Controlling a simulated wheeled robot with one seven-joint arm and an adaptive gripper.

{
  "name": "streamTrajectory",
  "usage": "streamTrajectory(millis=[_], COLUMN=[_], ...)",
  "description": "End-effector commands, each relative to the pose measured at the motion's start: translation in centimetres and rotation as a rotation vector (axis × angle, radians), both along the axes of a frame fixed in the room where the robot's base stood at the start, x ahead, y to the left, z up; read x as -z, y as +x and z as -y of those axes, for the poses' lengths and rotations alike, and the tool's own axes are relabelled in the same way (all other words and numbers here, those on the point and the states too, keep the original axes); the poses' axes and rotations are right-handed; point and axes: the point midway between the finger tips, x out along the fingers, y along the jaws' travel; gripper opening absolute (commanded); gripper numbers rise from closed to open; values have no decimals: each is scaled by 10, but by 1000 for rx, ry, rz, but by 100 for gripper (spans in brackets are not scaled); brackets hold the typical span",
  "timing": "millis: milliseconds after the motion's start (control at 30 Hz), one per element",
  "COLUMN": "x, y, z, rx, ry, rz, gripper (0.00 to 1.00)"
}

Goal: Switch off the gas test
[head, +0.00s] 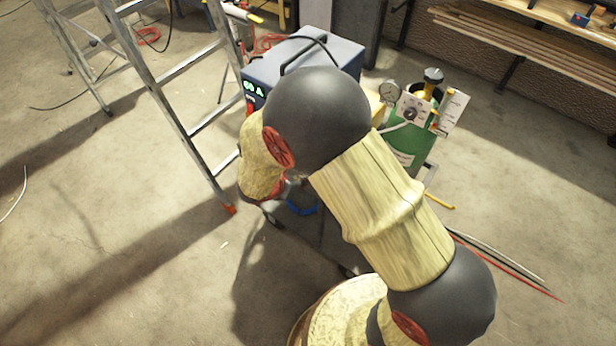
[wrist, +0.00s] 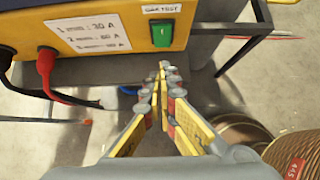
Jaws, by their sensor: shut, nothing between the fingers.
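The gas test switch (wrist: 162,33) is a green rocker under a "GAS TEST" label (wrist: 162,9) on the yellow panel (wrist: 192,12) at the top of the wrist view. I cannot tell which way it is pressed. My gripper (wrist: 162,68) is shut and empty, its tips just below the switch in the picture, and I see no contact. In the head view the welding machine (head: 338,48) is a blue-grey box with a lit "60 A" display (head: 254,89). My arm hides the switch and my gripper there.
Red (wrist: 46,62) and black (wrist: 8,52) cables plug into the panel's left side. A green gas bottle (head: 402,158) with gauge and flow meter stands right of the machine. A ladder (head: 165,80) stands at left. A cable coil (wrist: 296,150) is at lower right.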

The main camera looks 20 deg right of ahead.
Motion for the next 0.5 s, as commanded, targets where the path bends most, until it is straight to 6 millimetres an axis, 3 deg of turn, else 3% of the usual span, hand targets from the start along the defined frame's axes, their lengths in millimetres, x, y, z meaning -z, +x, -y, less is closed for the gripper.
streamTrajectory(millis=[33,200,500], x=[-16,-43,-67], y=[-3,-15,-28], z=[-7,-24,-40], rx=[-3,-3,-1], ry=[2,2,1], rz=[5,4,3], gripper=[0,0,0])
